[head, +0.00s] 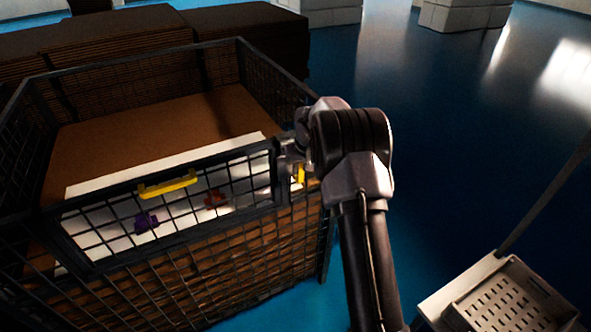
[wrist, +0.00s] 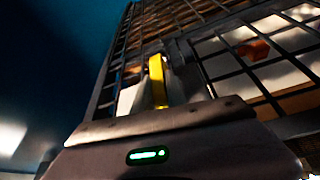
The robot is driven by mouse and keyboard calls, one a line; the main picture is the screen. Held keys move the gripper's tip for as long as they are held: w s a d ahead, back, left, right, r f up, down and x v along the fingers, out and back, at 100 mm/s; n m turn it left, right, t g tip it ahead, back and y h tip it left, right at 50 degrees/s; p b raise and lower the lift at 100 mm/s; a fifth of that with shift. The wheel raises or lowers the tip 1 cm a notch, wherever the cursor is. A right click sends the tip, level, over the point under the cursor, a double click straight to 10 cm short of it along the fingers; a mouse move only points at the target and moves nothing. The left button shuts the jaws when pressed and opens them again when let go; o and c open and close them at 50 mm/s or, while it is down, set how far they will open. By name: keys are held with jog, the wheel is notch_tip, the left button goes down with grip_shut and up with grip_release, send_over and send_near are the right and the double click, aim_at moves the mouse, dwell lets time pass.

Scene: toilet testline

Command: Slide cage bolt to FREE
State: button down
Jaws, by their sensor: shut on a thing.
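The cage (head: 242,60) is a dark wire-mesh crate at the left in the head view. Its front panel, with a yellow handle (head: 168,185), stands upright. The cage bolt is a yellow piece (head: 300,174) at the panel's right end, near the cage's corner post. In the wrist view the yellow bolt (wrist: 157,80) stands upright between my fingers. My gripper (wrist: 158,92) is shut on the bolt. In the head view my arm's wrist hides most of the gripper. I cannot read any FREE marking.
The cage holds brown stacked sheets with a white sheet (head: 85,190) on top. A purple item (head: 146,223) and a red item (head: 215,198) show behind the mesh. A perforated grey tray (head: 510,296) is at lower right.

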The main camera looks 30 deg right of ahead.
jog(key=d, duration=0.4)
jog(key=shift+w+d+r, duration=0.1)
jog(key=c, duration=1.7)
grip_release()
jog(key=o, duration=0.3)
jog(key=shift+d, duration=0.3)
jog(key=shift+o, duration=0.2)
jog(key=shift+a, duration=0.15)
